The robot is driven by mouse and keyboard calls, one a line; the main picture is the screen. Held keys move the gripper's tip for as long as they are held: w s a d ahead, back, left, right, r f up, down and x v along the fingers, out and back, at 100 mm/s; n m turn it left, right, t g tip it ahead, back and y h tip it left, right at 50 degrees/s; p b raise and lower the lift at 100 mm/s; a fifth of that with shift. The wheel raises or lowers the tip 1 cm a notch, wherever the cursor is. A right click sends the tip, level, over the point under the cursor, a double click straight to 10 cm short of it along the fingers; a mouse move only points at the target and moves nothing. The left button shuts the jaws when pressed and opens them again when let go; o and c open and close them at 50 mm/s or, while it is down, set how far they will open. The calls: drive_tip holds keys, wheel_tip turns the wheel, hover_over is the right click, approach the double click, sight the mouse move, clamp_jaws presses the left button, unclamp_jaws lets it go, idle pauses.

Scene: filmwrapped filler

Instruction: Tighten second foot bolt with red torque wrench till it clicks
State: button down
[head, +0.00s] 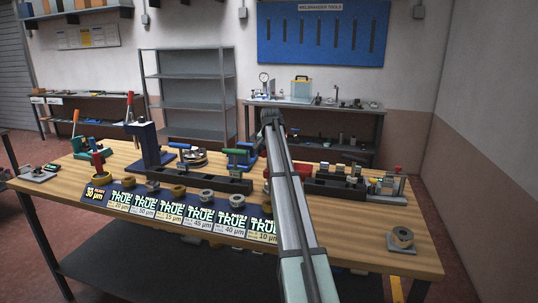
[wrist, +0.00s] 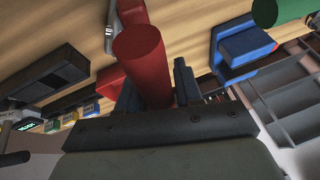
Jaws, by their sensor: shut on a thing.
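In the wrist view a red cylindrical handle (wrist: 140,52), which looks like that of the red torque wrench, stands between the two dark fingers of my gripper (wrist: 158,92). My gripper is shut on it. The wrench's far end and any contact with a bolt are hidden. In the head view my arm covers the gripper, and a little red shows beside the arm. I cannot make out the second foot bolt in either view.
On the wooden bench (head: 350,237) are a blue press (head: 150,145), a black tray (head: 205,180), a row of labelled cards (head: 172,210) with metal rings, and a hex-nut block (head: 402,238) at right. The wrist view shows a blue block (wrist: 240,48) and a green cylinder (wrist: 285,10) nearby.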

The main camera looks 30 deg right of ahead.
drive_tip(key=shift+s+d+m+g+h, duration=0.15)
drive_tip(key=shift+m+h, duration=0.15)
drive_tip(key=shift+m, duration=0.5)
drive_tip(key=shift+s+d+m+g+h, duration=0.15)
drive_tip(key=shift+m+h, duration=0.15)
drive_tip(key=shift+m, duration=0.5)
drive_tip(key=shift+w+a, duration=0.1)
drive_tip(key=shift+s+m+g+h, duration=0.2)
drive_tip(key=shift+m+g+h, duration=0.25)
drive_tip(key=shift+m, duration=1.15)
drive_tip(key=shift+m+g, duration=0.25)
drive_tip(key=shift+m, duration=0.15)
drive_tip(key=shift+r+n, duration=0.1)
drive_tip(key=shift+n, duration=0.2)
